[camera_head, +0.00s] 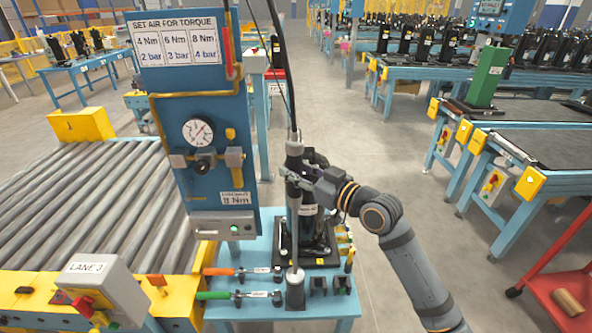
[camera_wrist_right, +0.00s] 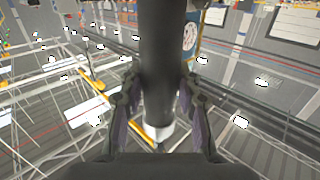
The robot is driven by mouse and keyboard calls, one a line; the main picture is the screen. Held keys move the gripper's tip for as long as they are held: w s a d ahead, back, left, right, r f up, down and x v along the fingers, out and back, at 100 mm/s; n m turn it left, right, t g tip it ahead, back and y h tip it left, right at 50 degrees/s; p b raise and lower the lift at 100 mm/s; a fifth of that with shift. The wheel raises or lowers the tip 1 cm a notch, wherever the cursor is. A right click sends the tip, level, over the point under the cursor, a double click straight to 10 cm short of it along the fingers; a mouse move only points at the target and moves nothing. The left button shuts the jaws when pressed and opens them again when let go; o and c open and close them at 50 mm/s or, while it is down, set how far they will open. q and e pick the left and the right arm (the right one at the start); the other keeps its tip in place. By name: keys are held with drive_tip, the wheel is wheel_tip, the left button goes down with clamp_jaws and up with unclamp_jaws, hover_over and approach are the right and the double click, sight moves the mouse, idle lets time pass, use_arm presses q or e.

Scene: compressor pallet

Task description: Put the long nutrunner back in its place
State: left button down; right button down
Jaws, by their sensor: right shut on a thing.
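The long nutrunner (camera_head: 294,148) hangs upright, with a dark hose running up from its top. My right gripper (camera_head: 296,180) is shut around its body, below the grey head. In the right wrist view the nutrunner (camera_wrist_right: 162,60) is a dark cylinder between the two fingers (camera_wrist_right: 158,110). My left gripper is not in view.
A black compressor unit (camera_head: 318,235) stands close behind the nutrunner. A blue panel (camera_head: 218,110) with a gauge rises to the left. Orange-handled (camera_head: 222,271) and green-handled (camera_head: 215,295) tools lie left of the holder. Small black blocks (camera_head: 318,285) stand at its right. A roller conveyor (camera_head: 95,200) is further left.

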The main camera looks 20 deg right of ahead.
sight(296, 143)
drive_tip(key=c, duration=0.8)
unclamp_jaws()
drive_tip(key=shift+s+r, duration=0.15)
drive_tip(key=shift+c, duration=0.2)
drive_tip(key=shift+f, duration=0.2)
wheel_tip(296, 143, up, 10)
drive_tip(key=shift+r, duration=0.15)
